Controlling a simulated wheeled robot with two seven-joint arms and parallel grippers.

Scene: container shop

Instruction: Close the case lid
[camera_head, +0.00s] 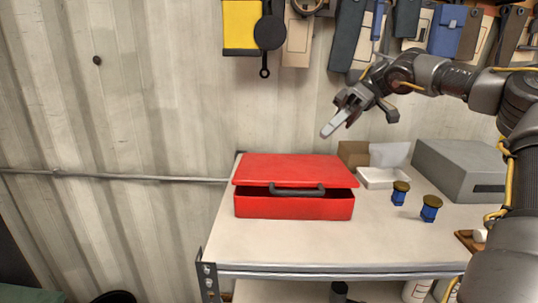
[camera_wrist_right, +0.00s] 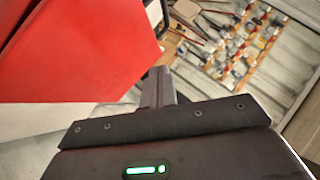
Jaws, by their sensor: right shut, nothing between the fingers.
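The red case (camera_head: 290,208) stands on the left part of the workbench, with its dark handle (camera_head: 297,190) at the front. Its red lid (camera_head: 295,169) is tilted low over the base, with a dark gap along the front. My right gripper (camera_head: 330,129) is shut and empty, in the air above and behind the lid's right side, apart from it. In the right wrist view the gripper's fingers (camera_wrist_right: 158,88) are together, and the red lid (camera_wrist_right: 85,50) fills the upper left. My left gripper is not in view.
The workbench (camera_head: 330,243) has free room in front of the case. Two blue items with brown tops (camera_head: 400,193), a cardboard box (camera_head: 352,154), a white tray (camera_head: 381,178) and a grey box (camera_head: 460,170) stand to the right. Tools and pouches (camera_head: 450,24) hang on the wall.

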